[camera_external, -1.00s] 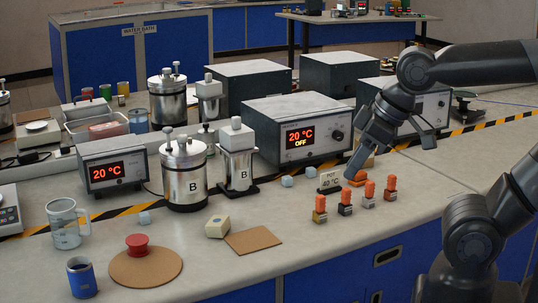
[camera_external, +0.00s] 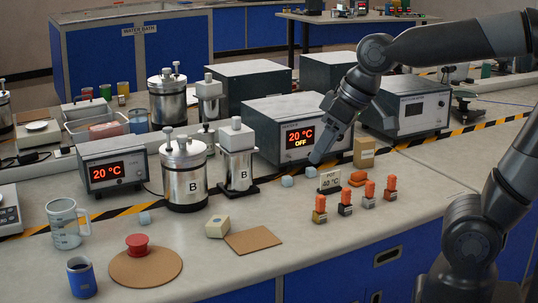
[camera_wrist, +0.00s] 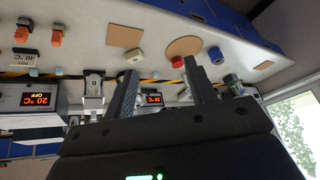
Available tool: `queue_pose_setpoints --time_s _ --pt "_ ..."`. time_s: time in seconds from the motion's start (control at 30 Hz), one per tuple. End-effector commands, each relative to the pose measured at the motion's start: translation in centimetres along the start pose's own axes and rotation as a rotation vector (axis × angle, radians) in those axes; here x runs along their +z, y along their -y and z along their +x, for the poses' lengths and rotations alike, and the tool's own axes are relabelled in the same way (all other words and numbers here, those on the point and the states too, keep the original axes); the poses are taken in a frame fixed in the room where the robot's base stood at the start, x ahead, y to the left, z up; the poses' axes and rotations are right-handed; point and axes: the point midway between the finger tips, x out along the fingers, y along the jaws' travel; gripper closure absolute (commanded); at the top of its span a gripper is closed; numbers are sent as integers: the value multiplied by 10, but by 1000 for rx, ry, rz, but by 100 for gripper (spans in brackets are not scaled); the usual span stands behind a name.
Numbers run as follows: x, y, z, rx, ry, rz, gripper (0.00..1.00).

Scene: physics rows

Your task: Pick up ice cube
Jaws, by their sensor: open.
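Small pale blue ice cubes lie on the grey bench: one (camera_external: 287,181) in front of the 20 °C OFF box, one (camera_external: 311,172) just right of it beside the label card, and one (camera_external: 144,218) farther left near the glass mug. My gripper (camera_external: 316,158) points down over the bench, close above the right cube of the pair, and appears empty. In the wrist view its two fingers (camera_wrist: 161,82) stand apart with nothing between them. That view is upside down; two pale cubes (camera_wrist: 33,72) show at its left, outside the fingers.
The label card (camera_external: 330,180) and several orange-topped blocks (camera_external: 345,198) stand right of the cube pair. The metal vessel B (camera_external: 238,170) stands left, the heater box (camera_external: 270,125) behind. A tan block (camera_external: 364,152) is at right.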

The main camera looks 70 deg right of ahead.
Motion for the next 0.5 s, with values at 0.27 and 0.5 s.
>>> queue_pose_setpoints --time_s 0.27,0.5 --pt "-74 -67 44 23 17 184 49" --pt "-120 -147 91 78 19 330 49"
